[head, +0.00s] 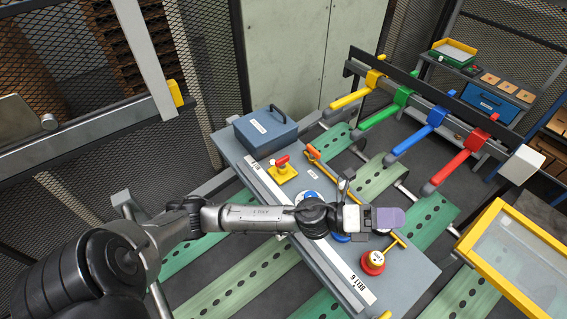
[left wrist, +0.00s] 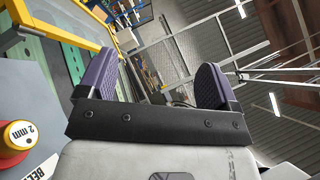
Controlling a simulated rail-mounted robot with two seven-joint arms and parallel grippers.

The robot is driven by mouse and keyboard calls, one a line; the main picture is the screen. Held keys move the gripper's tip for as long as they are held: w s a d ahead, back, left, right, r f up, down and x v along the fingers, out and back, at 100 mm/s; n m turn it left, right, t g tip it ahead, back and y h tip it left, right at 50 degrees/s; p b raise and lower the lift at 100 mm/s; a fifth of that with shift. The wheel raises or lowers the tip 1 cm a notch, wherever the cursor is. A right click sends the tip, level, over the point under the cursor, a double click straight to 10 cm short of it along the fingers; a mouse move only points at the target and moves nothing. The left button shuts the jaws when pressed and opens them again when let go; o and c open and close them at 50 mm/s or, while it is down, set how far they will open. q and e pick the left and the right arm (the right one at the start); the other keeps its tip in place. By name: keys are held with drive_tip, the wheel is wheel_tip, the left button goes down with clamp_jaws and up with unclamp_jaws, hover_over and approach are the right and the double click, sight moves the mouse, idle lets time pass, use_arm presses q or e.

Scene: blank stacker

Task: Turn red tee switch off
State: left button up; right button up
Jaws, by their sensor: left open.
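The red tee switch (head: 281,161) stands on a yellow base on the grey panel (head: 335,180), near the blue box. My left gripper (head: 390,218) reaches across the panel, to the right of and nearer than the switch, and apart from it. Its purple fingers overlap in the head view. The left wrist view shows the fingers (left wrist: 155,88) spread wide with nothing between them. The tee switch does not show in the left wrist view. My right gripper is not in view.
An orange lever (head: 318,158) and a blue box (head: 265,130) are on the panel. My forearm hides some controls. A yellow-framed window (head: 478,232) stands right.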

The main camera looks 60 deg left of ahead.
use_arm(q)
drive_tip(key=f+m+g+h+b, duration=0.25)
drive_tip(key=m+g, duration=0.55)
drive_tip(key=m, duration=0.4)
drive_tip(key=m+g+y+b, duration=0.5)
drive_tip(key=m+g+y, duration=0.35)
drive_tip(key=y, duration=0.85)
approach(282, 158)
drive_tip(key=shift+h, duration=0.25)
wheel_tip(282, 158, down, 10)
drive_tip(key=shift+s+a+r+p, duration=0.1)
drive_tip(key=shift+s+p, duration=0.05)
drive_tip(key=shift+p, duration=0.95)
drive_tip(key=shift+c, duration=0.2)
drive_tip(key=c, duration=0.9)
